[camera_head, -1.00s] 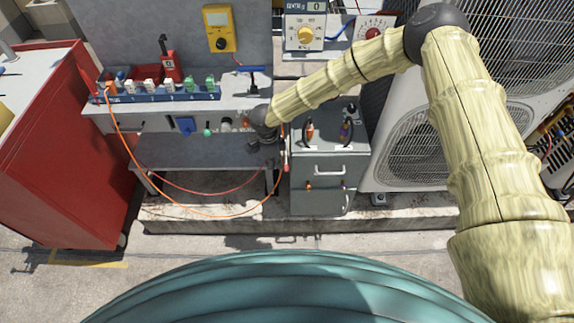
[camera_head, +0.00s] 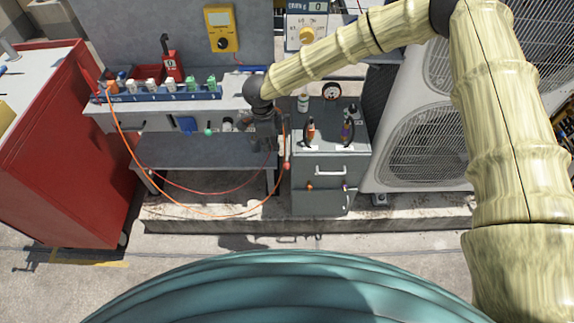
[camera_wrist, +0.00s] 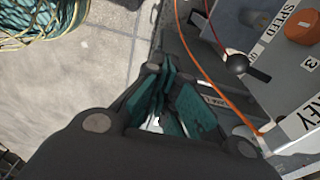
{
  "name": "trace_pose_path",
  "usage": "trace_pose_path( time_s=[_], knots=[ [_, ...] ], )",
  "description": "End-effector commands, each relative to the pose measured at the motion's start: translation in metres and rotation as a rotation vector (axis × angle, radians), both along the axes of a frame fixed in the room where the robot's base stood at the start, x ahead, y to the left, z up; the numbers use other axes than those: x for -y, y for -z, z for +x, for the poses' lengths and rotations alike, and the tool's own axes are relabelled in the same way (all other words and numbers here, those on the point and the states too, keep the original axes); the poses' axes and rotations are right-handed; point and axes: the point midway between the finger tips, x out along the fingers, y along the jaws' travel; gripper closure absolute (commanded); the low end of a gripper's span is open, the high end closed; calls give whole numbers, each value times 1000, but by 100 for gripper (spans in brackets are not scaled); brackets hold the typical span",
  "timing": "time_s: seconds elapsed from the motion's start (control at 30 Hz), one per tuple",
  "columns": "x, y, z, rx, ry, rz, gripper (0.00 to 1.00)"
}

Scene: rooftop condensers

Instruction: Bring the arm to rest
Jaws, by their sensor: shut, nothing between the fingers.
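My arm reaches in from the right in the head view and bends down over the gap between the bench and the grey cabinet. My gripper (camera_head: 268,138) hangs at the right end of the bench, its fingertips small and dark there. In the wrist view, my gripper (camera_wrist: 168,105) shows its teal-padded fingers close together with nothing between them. It points down past the edge of a grey panel, apart from the orange cable beside it.
A bench (camera_head: 237,108) carries a blue terminal strip (camera_head: 160,96). A grey cabinet (camera_head: 330,170) stands right of my gripper. An orange cable (camera_head: 128,150) loops below the bench. A red cabinet (camera_head: 75,150) stands left and a condenser (camera_head: 425,140) right. The floor in front is open.

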Motion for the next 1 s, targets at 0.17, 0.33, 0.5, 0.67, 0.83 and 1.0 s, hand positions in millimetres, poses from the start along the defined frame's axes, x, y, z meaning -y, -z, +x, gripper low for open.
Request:
trace_pose_path(
  time_s=[0.17, 0.33, 0.5, 0.67, 0.83, 1.0],
  knots=[
    [0, 0, 0, 0, 0, 0, 100],
    [1, 1, 0, 1, -2, -2, 100],
    [18, 23, -12, 30, -75, -47, 100],
    [55, 66, -40, 92, -255, -129, 100],
    [97, 105, -77, 137, -480, -190, 100],
    [135, 135, -122, 153, -710, -212, 100]
  ],
)
